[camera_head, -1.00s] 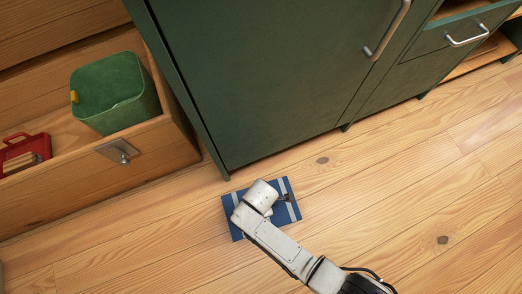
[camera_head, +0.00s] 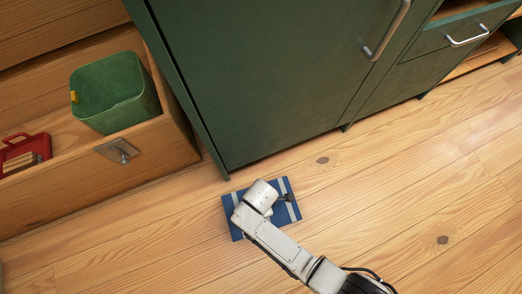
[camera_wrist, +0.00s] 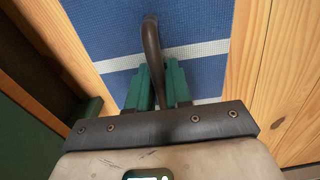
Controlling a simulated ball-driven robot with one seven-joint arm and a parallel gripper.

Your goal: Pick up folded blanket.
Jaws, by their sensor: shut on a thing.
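The folded blanket (camera_head: 283,215) is blue with pale stripes and lies flat on the wooden floor, close to the front of the green cabinet. My arm covers its middle in the head view. In the wrist view the blanket (camera_wrist: 195,20) fills the upper middle, with a white stripe across it. In the head view my gripper (camera_head: 286,197) is at the blanket's right part.
A tall green cabinet (camera_head: 260,80) stands just behind the blanket. At left, an open wooden drawer (camera_head: 160,150) holds a green bin (camera_head: 115,90) and a red tool-like item (camera_head: 22,150). The floor (camera_head: 400,200) to the right is clear.

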